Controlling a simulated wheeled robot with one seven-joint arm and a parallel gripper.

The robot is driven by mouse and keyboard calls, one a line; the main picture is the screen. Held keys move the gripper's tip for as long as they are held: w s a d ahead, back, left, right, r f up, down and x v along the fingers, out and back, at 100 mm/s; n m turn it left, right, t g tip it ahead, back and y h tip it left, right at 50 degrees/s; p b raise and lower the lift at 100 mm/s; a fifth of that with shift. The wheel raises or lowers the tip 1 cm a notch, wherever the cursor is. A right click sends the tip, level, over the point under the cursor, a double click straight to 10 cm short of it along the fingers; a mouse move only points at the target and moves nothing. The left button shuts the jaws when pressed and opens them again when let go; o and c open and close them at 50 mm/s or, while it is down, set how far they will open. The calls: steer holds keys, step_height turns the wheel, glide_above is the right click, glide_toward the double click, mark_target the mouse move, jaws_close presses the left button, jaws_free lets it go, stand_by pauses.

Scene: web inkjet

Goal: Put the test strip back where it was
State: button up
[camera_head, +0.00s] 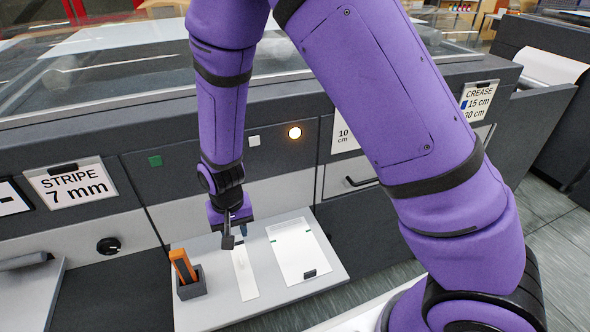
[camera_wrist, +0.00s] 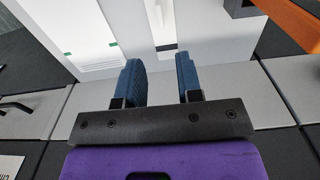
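A narrow white strip (camera_head: 245,272), which looks like the test strip, lies on the light grey shelf (camera_head: 325,262) in the head view. It also shows in the wrist view (camera_wrist: 158,18), beyond my fingertips. My gripper (camera_head: 238,228) is over the far end of this strip, near the machine front. In the wrist view my gripper (camera_wrist: 159,62) has its two blue fingers apart, with nothing visible between them. A wider white sheet (camera_head: 298,255) with green marks lies to the right of the strip. I cannot tell the exact height of the fingers above the shelf.
A dark holder (camera_head: 192,288) with an orange tool (camera_head: 182,264) stands left of the strip. The dark machine front rises behind the shelf, with a lit round lamp (camera_head: 295,132), a green square button (camera_head: 155,160) and a "STRIPE 7 mm" sign (camera_head: 72,184).

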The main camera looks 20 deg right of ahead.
steer(key=s+d+r+t, duration=0.1)
steer(key=d+r, duration=0.3)
steer(key=r, duration=0.4)
steer(key=s+d+r+t+y, duration=0.1)
steer(key=d+r, duration=0.4)
steer(key=r, duration=0.4)
steer(key=s+d+r, duration=0.1)
steer(key=d+r, duration=0.3)
steer(key=r, duration=0.4)
steer(key=s+d+r+t, duration=0.1)
steer(key=s+d+r, duration=0.4)
steer(key=s, duration=0.2)
steer(key=s+d+r+t+h, duration=0.1)
steer(key=s+d+r+t, duration=0.1)
steer(key=s+d+r, duration=0.4)
steer(key=shift+s+d, duration=0.3)
steer(key=shift+s, duration=1)
steer(key=shift+r, duration=0.1)
